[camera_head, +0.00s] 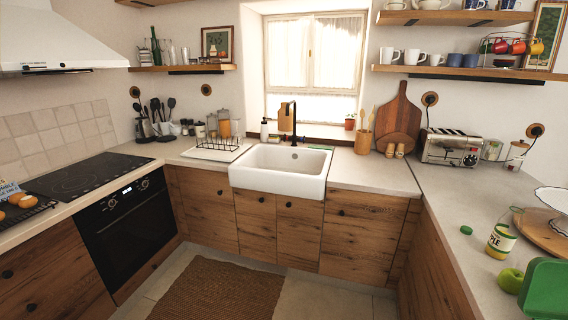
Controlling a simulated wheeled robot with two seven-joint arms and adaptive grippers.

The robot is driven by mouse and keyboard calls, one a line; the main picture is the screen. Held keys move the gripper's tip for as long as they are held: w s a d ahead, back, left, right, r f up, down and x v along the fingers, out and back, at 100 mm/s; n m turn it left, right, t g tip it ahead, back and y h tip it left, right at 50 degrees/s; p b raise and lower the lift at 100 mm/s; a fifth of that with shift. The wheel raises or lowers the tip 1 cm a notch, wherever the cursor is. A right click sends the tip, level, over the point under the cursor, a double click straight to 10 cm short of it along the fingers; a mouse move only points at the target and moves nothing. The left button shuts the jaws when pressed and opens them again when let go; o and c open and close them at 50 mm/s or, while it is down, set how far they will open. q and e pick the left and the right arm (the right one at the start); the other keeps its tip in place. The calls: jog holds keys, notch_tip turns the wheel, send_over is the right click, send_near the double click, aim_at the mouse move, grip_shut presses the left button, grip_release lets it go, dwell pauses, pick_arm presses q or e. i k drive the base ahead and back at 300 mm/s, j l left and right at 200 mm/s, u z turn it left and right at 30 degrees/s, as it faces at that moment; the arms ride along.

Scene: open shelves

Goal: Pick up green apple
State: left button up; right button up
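A green apple (510,281) lies on the right-hand counter, near the lower right of the head view. It sits just left of a green container (546,290), which is cut off by the picture's edge. A can with a yellow and white label (501,242) stands tilted-looking just behind the apple. Neither of my grippers shows in the view.
A small green object (466,230) lies on the right counter (455,200) left of the can. A round wooden board (540,232) with a white stand (553,198) is behind. A toaster (450,148) stands farther back. The floor has a brown rug (215,290).

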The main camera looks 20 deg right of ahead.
aim_at(510, 279)
jog(key=i+z, duration=0.2)
jog(key=z, duration=0.25)
jog(key=i+z, duration=0.2)
jog(key=z, duration=0.25)
jog(key=i+z, duration=0.3)
jog(key=z, duration=0.15)
jog(key=i+z, duration=0.3)
jog(key=z, duration=0.2)
